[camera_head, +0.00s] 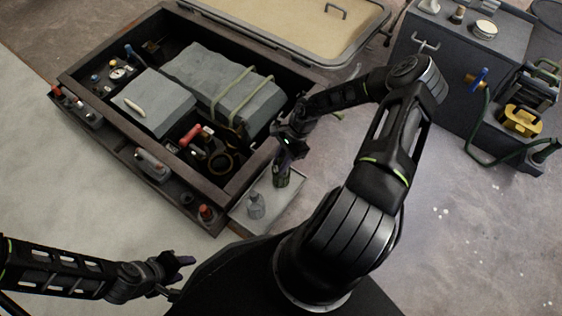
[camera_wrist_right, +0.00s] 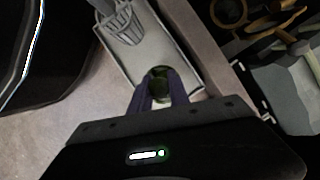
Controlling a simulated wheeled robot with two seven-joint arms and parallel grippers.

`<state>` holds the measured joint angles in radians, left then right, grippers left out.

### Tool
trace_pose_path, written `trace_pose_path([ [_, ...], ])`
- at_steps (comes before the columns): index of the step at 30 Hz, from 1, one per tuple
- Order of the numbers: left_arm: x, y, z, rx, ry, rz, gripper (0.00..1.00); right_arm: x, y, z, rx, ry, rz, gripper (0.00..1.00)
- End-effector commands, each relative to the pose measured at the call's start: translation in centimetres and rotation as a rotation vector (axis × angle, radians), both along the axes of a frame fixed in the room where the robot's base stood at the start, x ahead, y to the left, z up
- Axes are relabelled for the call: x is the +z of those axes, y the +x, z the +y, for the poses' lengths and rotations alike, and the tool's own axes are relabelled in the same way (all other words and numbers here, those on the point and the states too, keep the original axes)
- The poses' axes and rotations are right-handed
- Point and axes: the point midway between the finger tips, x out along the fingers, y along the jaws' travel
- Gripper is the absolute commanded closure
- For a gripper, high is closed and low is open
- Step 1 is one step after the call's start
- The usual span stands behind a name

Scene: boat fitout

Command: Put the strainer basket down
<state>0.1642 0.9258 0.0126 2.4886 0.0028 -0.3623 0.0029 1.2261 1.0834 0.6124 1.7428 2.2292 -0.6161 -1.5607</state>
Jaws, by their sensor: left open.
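A grey, slatted, tapered cup that looks like the strainer basket (camera_head: 256,206) stands in a shallow pale tray (camera_head: 290,203). It also shows in the right wrist view (camera_wrist_right: 122,22), toward the tray's far end. My right gripper (camera_head: 283,174) is over the same tray, beside the basket. In the right wrist view its purple fingers (camera_wrist_right: 160,92) are close together on a dark green round piece (camera_wrist_right: 159,72), low at or just above the tray. The fingers hide part of that piece. My left gripper (camera_head: 182,268) is open and empty at the lower left, away from the tray.
A dark open locker (camera_head: 222,205) with grey boxes, hoses and fittings lies behind the tray. A tan hatch lid (camera_head: 300,22) is at the back. A grey cabinet (camera_head: 440,75) with a pump stands at right. The floor at right is mostly clear.

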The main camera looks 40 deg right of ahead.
Motion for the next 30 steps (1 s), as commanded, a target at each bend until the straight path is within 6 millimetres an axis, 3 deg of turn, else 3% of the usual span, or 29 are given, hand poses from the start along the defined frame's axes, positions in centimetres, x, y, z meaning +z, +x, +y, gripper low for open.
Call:
trace_pose_path([
  [7, 0.0, 0.0, 0.0, 0.0, 0.0, 0.0, 0.55, 0.0, 0.0, 0.0, 0.0, 0.0, 0.0, 0.57],
  [17, 0.1, 0.0, 0.0, 0.0, 0.0, 0.0, 0.55, 0.3, 0.0, 0.0, 0.0, 0.0, 0.0, 0.57],
  [23, 1.2, -0.2, -0.2, -0.005, -0.004, 0.004, 0.55, 2.4, -0.1, -0.8, -0.002, 0.0, 0.0, 0.57],
  [30, 3.3, -0.7, -0.7, -0.017, -0.011, 0.012, 0.55, 7.1, -0.3, -2.7, -0.004, -0.001, -0.002, 0.57],
])
